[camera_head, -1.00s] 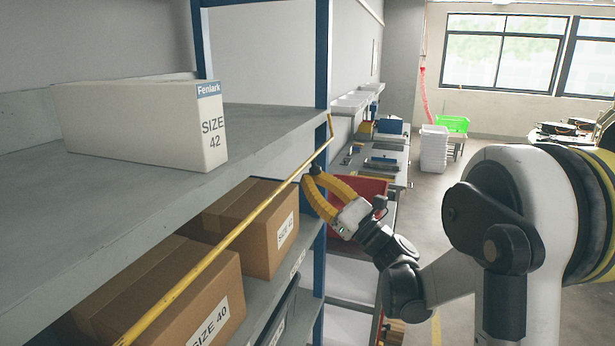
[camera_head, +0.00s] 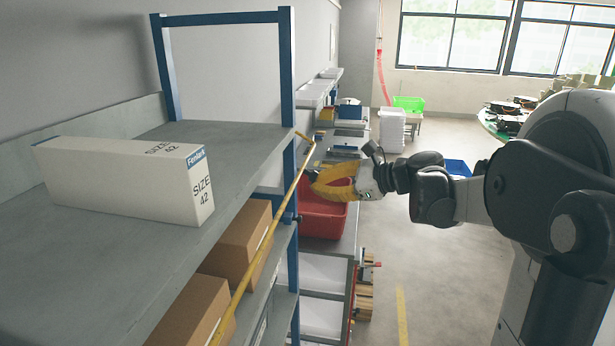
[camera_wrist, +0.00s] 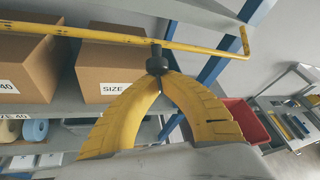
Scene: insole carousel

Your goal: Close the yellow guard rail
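The yellow guard rail (camera_head: 265,243) is a thin bar running along the front of the shelves, with a bent far end just right of the blue corner post (camera_head: 290,180). I cannot tell whether that end touches the post. In the wrist view the rail (camera_wrist: 110,35) crosses the top of the picture, with a black knob (camera_wrist: 157,62) hanging below it. My gripper (camera_head: 314,180) has yellow curved fingers, which also show in the wrist view (camera_wrist: 160,76). Their tips come together at the knob's base and appear shut on it.
A white SIZE 42 box (camera_head: 120,180) lies on the upper shelf (camera_head: 130,265). Brown boxes (camera_head: 235,245) stand on the shelf below, behind the rail. A red bin (camera_head: 322,215) sits just beyond my gripper. Open floor (camera_head: 430,270) lies to the right.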

